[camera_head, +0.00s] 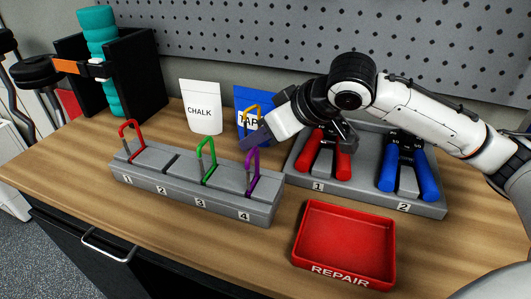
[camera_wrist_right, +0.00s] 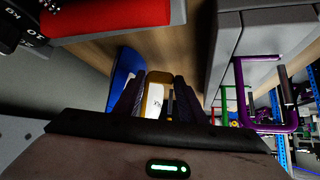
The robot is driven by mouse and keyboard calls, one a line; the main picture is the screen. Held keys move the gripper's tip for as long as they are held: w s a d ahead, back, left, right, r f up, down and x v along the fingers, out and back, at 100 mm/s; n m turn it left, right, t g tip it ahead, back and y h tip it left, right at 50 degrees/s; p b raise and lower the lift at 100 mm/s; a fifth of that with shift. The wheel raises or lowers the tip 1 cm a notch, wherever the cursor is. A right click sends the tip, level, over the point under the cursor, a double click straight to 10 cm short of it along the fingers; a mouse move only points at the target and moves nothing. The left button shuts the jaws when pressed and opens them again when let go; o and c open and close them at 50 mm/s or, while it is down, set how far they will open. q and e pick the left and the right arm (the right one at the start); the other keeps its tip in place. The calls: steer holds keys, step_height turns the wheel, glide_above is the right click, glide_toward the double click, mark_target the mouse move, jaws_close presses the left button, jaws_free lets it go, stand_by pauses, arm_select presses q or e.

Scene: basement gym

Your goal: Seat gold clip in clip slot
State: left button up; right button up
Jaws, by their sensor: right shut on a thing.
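My right gripper (camera_head: 257,135) is shut on the gold clip (camera_head: 253,110), held in the air behind the rack's slot 4 end, in front of the blue tape pouch. The wrist view shows the gold clip (camera_wrist_right: 152,98) between the fingers of the right gripper (camera_wrist_right: 157,100). The grey clip rack (camera_head: 226,203) has slots numbered 1 to 4. A red clip (camera_head: 121,133) stands at 1, a green clip (camera_head: 213,150) at 3 and a purple clip (camera_head: 258,160) at 4. Slot 2 (camera_head: 171,162) holds no clip. My left gripper is out of view.
A white chalk pouch (camera_head: 200,112) and the blue tape pouch (camera_head: 241,98) stand behind the rack. A grey holder (camera_head: 296,166) with red (camera_head: 308,153) and blue (camera_head: 424,178) hand grips lies right. A red repair tray (camera_head: 345,240) sits in front. Black uprights (camera_head: 144,75) stand back left.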

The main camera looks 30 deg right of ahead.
steer(key=shift+f+b, duration=0.35)
steer(key=shift+f, duration=1.5)
steer(key=shift+f, duration=0.2)
steer(key=o, duration=0.8)
steer(key=shift+r, duration=0.1)
